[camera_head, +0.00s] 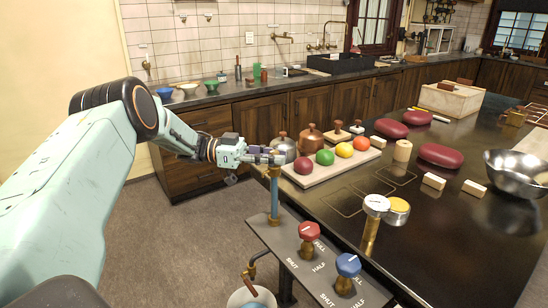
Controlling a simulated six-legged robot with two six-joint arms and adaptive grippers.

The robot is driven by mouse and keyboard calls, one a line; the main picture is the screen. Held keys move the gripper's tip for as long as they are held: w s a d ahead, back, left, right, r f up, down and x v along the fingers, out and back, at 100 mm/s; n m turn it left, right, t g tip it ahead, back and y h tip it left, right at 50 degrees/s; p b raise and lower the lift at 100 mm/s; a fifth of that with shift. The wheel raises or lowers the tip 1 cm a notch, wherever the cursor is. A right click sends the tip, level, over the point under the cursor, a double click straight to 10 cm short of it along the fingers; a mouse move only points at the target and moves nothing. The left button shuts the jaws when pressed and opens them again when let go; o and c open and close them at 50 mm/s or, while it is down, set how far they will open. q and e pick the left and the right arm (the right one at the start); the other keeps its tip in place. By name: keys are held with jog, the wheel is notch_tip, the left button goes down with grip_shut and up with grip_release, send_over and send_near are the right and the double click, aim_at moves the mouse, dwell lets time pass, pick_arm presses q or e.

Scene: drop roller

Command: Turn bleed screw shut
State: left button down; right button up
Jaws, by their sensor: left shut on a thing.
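A dark panel (283,249) stands at the front with a red knob (309,232) and a blue knob (348,265), marked SHUT, HALF and FULL. A blue upright tube (274,198) with brass ends rises from its left part. My left gripper (268,158) is at the tube's top and is shut on a small part there, which I take to be the bleed screw; the fingers mostly hide it. I cannot tell how far it is turned. A round gauge (376,204) sits on a brass pipe to the right. My right gripper is not in view.
A tray (318,180) of coloured balls lies on the dark table just behind the gripper. Dark red cushions, wooden blocks (433,181) and a metal bowl (519,172) stand farther right. A brass spout hangs over a bucket (251,297) below.

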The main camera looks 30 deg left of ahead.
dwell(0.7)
pick_arm(q)
jog(key=c, duration=1.1)
grip_release()
jog(key=shift+c, duration=0.2)
jog(key=shift+a, duration=0.1)
jog(key=v, duration=1.2)
